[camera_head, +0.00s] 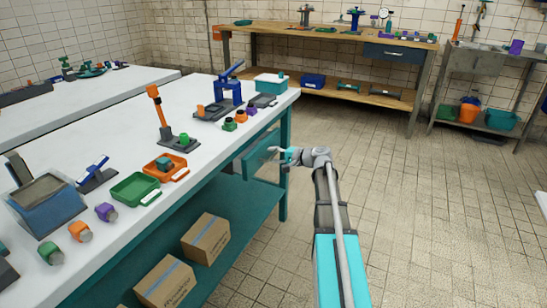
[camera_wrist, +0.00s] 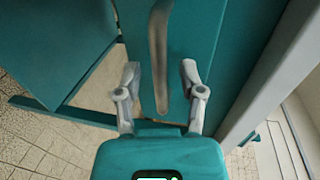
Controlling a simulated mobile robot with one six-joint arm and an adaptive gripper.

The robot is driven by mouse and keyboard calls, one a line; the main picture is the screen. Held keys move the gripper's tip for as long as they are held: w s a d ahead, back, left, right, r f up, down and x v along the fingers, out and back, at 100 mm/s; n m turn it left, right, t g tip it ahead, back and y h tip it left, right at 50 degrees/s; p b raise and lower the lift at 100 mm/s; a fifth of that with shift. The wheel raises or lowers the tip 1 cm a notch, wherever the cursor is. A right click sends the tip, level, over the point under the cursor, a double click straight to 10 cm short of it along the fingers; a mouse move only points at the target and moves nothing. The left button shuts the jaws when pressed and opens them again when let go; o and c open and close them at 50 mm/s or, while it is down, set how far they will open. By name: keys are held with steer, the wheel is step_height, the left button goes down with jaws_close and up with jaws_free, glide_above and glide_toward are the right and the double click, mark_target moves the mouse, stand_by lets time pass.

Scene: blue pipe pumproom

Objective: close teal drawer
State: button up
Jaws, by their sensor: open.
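The teal drawer (camera_head: 261,156) sits under the edge of the white-topped table. Its front seems to stand out a little from the table, but how far is hard to tell. In the wrist view, the drawer front (camera_wrist: 207,45) fills the upper middle, with a long grey-brown handle (camera_wrist: 159,60) on it. My gripper (camera_head: 287,157) is at the drawer front in the head view. In the wrist view, my gripper (camera_wrist: 160,70) is open, with one finger on each side of the handle and visible gaps to it. Contact is not visible.
The white table (camera_head: 215,130) carries bins, small parts and a blue press (camera_head: 228,90). Cardboard boxes (camera_head: 206,238) lie on its teal lower shelf. The tiled floor (camera_head: 440,220) to the right is clear. A wooden bench (camera_head: 330,42) and a sink (camera_head: 475,60) stand at the back.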

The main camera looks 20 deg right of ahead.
steer(key=shift+c, duration=0.2)
jaws_close()
stand_by(0.3)
